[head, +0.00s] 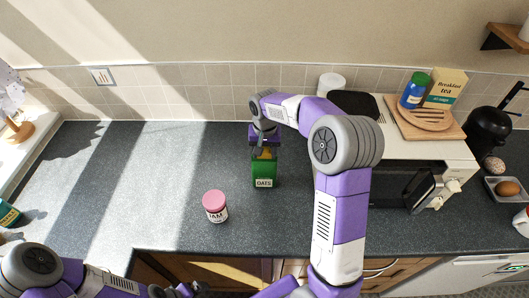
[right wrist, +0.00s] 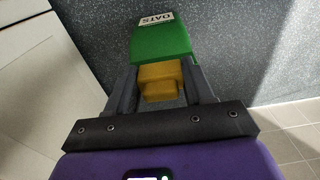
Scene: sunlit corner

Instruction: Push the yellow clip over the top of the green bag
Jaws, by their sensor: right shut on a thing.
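The green bag (head: 264,174), labelled OATS, stands upright on the dark counter near the middle of the head view. It also shows in the right wrist view (right wrist: 160,46), beyond the fingers. My right gripper (head: 264,147) is above the bag, shut on the yellow clip (head: 265,154). In the right wrist view the clip (right wrist: 160,81) sits between the two dark fingers, against the bag's top end. I cannot tell how far the clip reaches over the bag's top. My left gripper (head: 180,290) is low at the bottom edge, away from the bag, its fingers partly cut off.
A jam jar with a pink lid (head: 215,206) stands left of and in front of the bag. A white toaster oven (head: 430,152) is to the right, with a wooden board (head: 455,131) on top. The counter left of the jar is clear.

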